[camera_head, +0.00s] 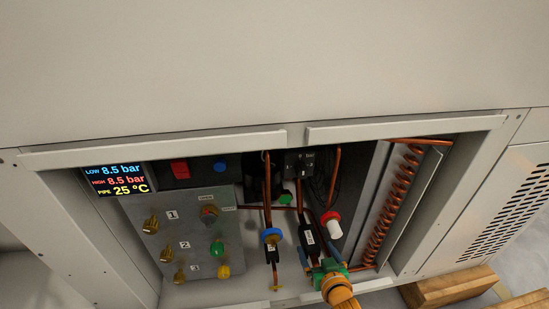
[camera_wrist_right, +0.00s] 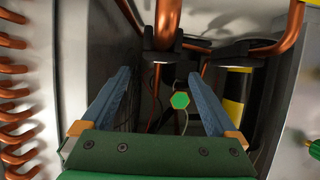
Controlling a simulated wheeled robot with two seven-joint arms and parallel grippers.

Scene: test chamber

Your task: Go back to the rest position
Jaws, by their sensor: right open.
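My right gripper (camera_head: 322,264) is at the lower edge of the open cabinet bay in the head view, in front of the pipes. Its wrist is orange and its body green. In the right wrist view my right gripper (camera_wrist_right: 160,76) has its two blue fingers spread wide, with nothing held between them. A green hexagonal knob (camera_wrist_right: 180,100) shows beyond and between the fingers, apart from them. My left gripper is not in view.
The bay holds a display (camera_head: 117,178), a panel with numbered valves (camera_head: 190,225), a blue valve (camera_head: 271,235), a red-and-white cap (camera_head: 331,224) and a copper coil (camera_head: 392,205). In the right wrist view, copper pipes (camera_wrist_right: 168,22) are close ahead. Wooden blocks (camera_head: 450,287) lie at lower right.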

